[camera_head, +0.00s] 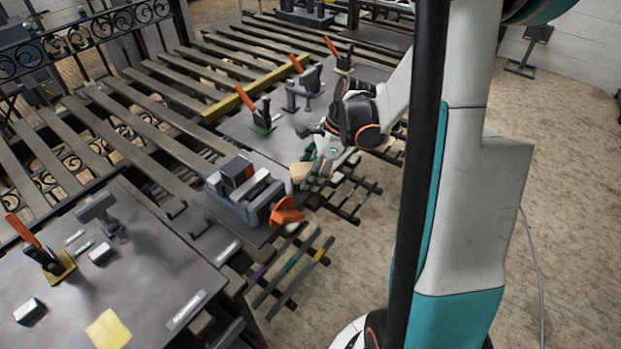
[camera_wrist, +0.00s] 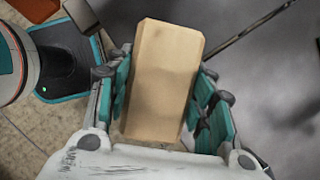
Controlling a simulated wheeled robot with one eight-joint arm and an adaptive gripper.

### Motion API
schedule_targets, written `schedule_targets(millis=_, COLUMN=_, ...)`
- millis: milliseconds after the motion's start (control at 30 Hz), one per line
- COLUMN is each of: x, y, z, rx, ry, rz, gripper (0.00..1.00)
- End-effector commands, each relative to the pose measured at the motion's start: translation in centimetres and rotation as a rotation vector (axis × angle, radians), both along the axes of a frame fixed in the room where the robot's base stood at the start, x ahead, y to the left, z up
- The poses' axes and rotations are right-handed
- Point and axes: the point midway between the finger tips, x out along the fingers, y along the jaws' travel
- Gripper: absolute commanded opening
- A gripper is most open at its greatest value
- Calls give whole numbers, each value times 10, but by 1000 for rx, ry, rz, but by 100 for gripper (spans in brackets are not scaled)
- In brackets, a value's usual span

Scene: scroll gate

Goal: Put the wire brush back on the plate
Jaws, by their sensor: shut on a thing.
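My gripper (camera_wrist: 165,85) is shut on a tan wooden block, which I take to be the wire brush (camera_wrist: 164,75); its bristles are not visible. The teal fingers press on its two long sides in the wrist view. In the head view my gripper (camera_head: 318,168) is by the right side of the vise, with the brush's tan end (camera_head: 299,172) showing at its left. Two grey plates are in view: a near one (camera_head: 150,255) at lower left and a far one (camera_head: 238,128) beyond the vise. I cannot tell which is the brush's plate.
A grey vise (camera_head: 245,190) with an orange handle (camera_head: 286,212) stands close to my gripper. Orange-handled clamps (camera_head: 262,115) and (camera_head: 45,258) stand on the plates. The near plate also holds a hammer (camera_head: 98,207) and a yellow sheet (camera_head: 108,329). Rods (camera_head: 290,270) stick out below the vise.

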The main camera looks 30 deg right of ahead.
Motion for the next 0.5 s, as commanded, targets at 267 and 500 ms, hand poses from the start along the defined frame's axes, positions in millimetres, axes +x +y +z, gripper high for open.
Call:
schedule_targets(millis=267, x=0, y=0, z=-13, rx=0, ry=0, rz=0, gripper=14)
schedule_targets(millis=500, x=0, y=0, z=-16, rx=0, ry=0, rz=0, gripper=56)
